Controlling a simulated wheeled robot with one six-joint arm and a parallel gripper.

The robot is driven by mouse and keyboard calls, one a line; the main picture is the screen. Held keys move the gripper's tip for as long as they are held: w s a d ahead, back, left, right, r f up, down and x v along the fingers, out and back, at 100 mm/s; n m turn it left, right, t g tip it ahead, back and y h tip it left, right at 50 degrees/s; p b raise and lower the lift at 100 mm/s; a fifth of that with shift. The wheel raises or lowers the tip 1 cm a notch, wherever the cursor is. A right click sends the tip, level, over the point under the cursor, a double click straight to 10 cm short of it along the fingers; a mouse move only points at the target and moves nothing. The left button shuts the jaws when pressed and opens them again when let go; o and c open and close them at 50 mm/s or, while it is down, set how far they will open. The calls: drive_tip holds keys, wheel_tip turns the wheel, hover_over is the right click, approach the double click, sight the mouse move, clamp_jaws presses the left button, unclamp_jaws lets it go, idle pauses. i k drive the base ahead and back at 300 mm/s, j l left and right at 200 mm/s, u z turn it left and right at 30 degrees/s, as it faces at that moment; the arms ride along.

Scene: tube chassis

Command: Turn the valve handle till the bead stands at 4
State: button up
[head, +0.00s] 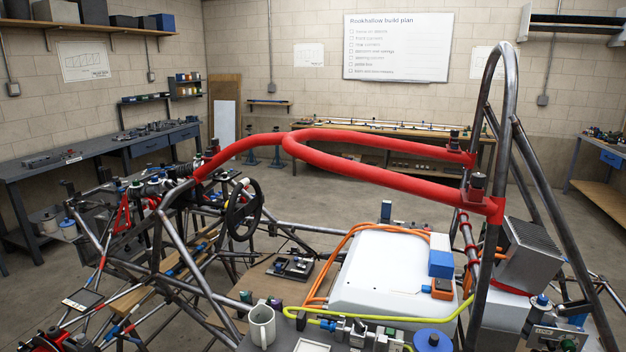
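I cannot pick out the valve handle, its bead or a mark 4 for certain. A round blue knob (433,340) sits at the bottom edge, right of centre, partly cut off by the frame. Beside it is a cluster of small metal and green fittings (352,329) with a yellow-green hose (400,317) running over it. Any bead or numbers there are too small to read. My gripper is not in view.
A tube chassis (178,240) with red padded upper bars (385,177) and a tall roll hoop (489,100) fills the foreground. A white box (385,268), orange hoses (330,262), a mug (262,325) and a steering wheel (244,210) sit within it. Benches (95,150) line the walls.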

sight(359, 327)
drive_tip(key=i+l+u, duration=0.6)
drive_tip(key=i+l, duration=0.1)
drive_tip(key=i, duration=0.05)
